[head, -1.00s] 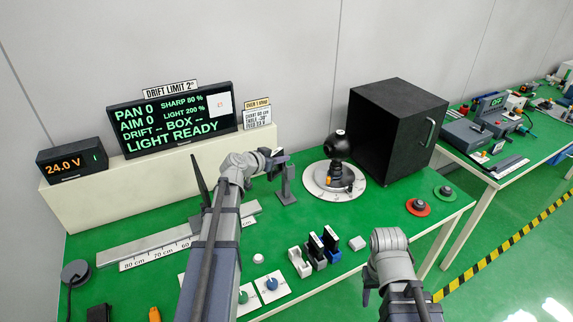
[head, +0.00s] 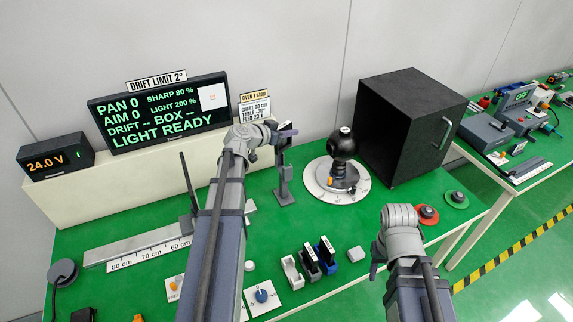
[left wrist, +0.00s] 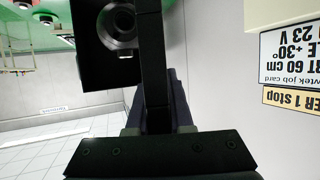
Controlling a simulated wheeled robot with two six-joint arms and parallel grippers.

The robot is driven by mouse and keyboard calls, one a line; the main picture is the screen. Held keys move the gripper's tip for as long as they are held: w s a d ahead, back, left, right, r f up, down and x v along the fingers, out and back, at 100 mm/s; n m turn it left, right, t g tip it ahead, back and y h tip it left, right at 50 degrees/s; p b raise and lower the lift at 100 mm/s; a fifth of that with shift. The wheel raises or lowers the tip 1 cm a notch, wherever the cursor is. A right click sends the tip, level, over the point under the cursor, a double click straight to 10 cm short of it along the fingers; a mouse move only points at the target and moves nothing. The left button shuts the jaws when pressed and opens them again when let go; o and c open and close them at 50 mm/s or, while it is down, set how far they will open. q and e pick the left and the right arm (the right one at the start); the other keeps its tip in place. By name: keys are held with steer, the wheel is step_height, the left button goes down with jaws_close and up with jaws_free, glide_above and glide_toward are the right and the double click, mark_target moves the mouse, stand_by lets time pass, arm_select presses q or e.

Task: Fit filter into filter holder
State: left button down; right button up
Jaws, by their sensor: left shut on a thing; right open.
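My left gripper (head: 284,135) is shut at the top of a small grey stand that looks like the filter holder (head: 284,186). The filter in its jaws is too small and dark in the head view to make out clearly. My right gripper (head: 376,262) is open and empty, low over the front of the table.
A ruler rail (head: 140,248) lies left.

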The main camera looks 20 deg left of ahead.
arm_select(q)
step_height(320, 180, down, 10)
steer(key=b, duration=0.9)
steer(key=shift+f+b, duration=0.1)
steer(key=shift+b, duration=0.3)
steer(key=c, duration=0.8)
jaws_free()
steer(key=p+v, duration=0.5)
steer(key=v, duration=0.7)
